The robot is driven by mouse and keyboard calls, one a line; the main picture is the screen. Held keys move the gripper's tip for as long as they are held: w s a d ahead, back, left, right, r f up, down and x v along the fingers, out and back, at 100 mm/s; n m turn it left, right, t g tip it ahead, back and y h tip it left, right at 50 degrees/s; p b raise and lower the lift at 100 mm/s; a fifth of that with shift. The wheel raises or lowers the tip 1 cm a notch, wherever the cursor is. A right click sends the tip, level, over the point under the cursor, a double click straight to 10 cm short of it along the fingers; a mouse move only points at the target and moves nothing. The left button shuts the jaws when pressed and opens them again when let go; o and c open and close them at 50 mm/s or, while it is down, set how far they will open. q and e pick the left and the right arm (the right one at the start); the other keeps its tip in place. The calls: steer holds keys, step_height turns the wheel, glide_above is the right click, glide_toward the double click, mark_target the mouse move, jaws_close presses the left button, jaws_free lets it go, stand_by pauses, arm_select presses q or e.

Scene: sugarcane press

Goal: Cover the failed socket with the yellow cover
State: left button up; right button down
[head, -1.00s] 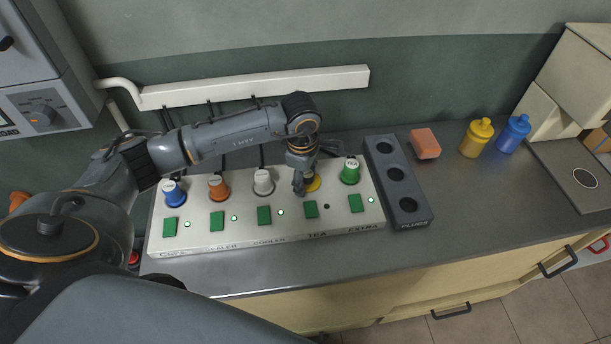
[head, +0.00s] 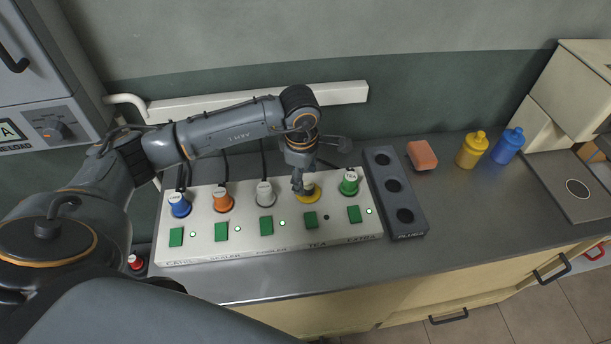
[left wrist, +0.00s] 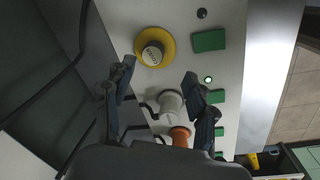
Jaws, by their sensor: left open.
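The yellow cover (head: 313,195) sits on the white socket strip (head: 350,230) at the TEA position, between the white plug (head: 265,195) and the green plug (head: 349,184). In the left wrist view the cover (left wrist: 168,46) is a yellow disc with a pale lettered knob, lying flat on the strip. It hides the socket under it. The small light (head: 327,217) beside the TEA switch is dark. My left gripper (head: 302,188) is over the cover. In the wrist view its fingers (left wrist: 158,72) are apart with nothing between them, and the cover is beyond the tips. My right gripper is not seen.
Blue (head: 179,206) and orange (head: 222,201) plugs fill the left sockets. A grey PLUGS holder (head: 407,232) with dark holes stands to the right. An orange sponge (head: 422,155), yellow bottle (head: 472,150) and blue bottle (head: 509,146) are farther right. Counter is clear in front of them.

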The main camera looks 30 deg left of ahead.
arm_select(q)
steer(key=r, duration=0.1)
steer(key=r+p, duration=0.1)
steer(key=r, duration=0.1)
steer(key=r+p, duration=0.1)
steer(key=shift+s+r, duration=0.25)
steer(key=shift+r, duration=0.05)
stand_by(0.5)
